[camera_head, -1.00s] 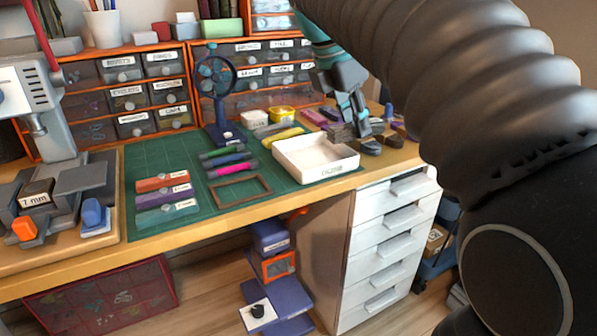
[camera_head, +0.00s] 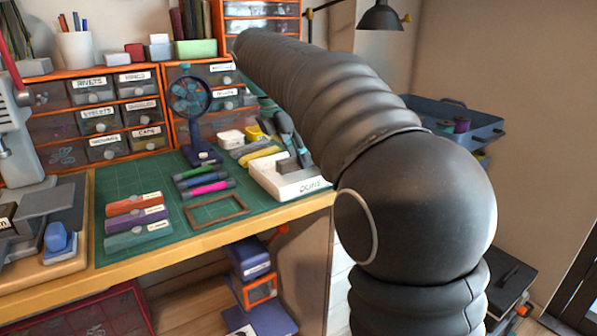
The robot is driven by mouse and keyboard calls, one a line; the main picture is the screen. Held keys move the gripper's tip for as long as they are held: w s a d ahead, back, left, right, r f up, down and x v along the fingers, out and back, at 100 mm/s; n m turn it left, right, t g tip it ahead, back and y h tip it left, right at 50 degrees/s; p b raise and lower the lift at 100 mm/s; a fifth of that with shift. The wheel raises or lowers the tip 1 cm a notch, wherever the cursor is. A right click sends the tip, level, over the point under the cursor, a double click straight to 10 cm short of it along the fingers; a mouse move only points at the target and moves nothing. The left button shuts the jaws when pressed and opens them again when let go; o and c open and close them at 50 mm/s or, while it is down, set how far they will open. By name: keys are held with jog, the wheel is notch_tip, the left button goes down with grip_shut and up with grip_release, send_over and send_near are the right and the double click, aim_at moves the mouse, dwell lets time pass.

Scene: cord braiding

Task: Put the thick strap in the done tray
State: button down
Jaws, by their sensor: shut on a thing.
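The white done tray (camera_head: 309,187), with a label on its front wall, stands at the right end of the green mat. My gripper (camera_head: 297,157) points down over the tray, partly hidden behind my own dark arm. It is shut on a dark grey piece (camera_head: 286,165), which seems to be the thick strap. The piece is at or just above the tray's inside. I cannot tell whether it touches the tray floor.
A small blue fan (camera_head: 195,115) stands left of the tray. Pens (camera_head: 205,183), a wooden frame (camera_head: 217,211) and several labelled coloured pieces (camera_head: 137,222) lie on the green mat (camera_head: 170,190). Drawer units (camera_head: 115,110) line the back. My arm hides the bench's right end.

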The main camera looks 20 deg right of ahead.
jog(key=shift+f+b, duration=0.6)
jog(key=shift+f, duration=1.35)
jog(key=shift+f, duration=0.1)
jog(key=c, duration=1.2)
grip_release()
jog(key=p+v, duration=0.3)
jog(key=v, duration=0.9)
jog(key=shift+p, duration=0.3)
jog(key=shift+s+d, duration=0.1)
